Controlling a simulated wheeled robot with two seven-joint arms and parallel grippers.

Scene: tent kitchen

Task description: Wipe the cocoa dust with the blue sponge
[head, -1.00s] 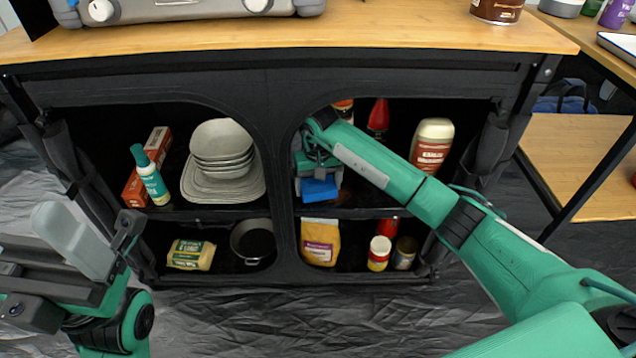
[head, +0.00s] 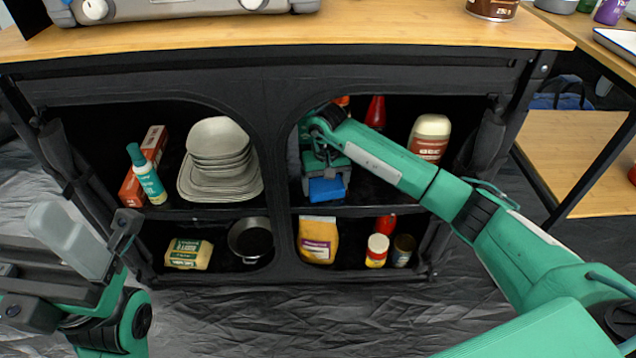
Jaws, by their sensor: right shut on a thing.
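The blue sponge (head: 327,190) is low at the front of the upper right compartment of the black cabinet. My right gripper (head: 325,174) reaches in from the right and is shut on the sponge. The sponge is at the shelf (head: 375,205); I cannot tell whether it presses on it. I cannot make out the cocoa dust; the sponge, gripper and dark shelf may hide it. My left gripper (head: 88,222) is open and empty in front of the cabinet at the lower left.
A white-capped bottle (head: 430,140) and a red bottle (head: 375,112) stand behind my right arm. The fabric divider (head: 284,200) is close to the gripper's left. Below are a yellow bag (head: 318,240) and jars (head: 377,250).

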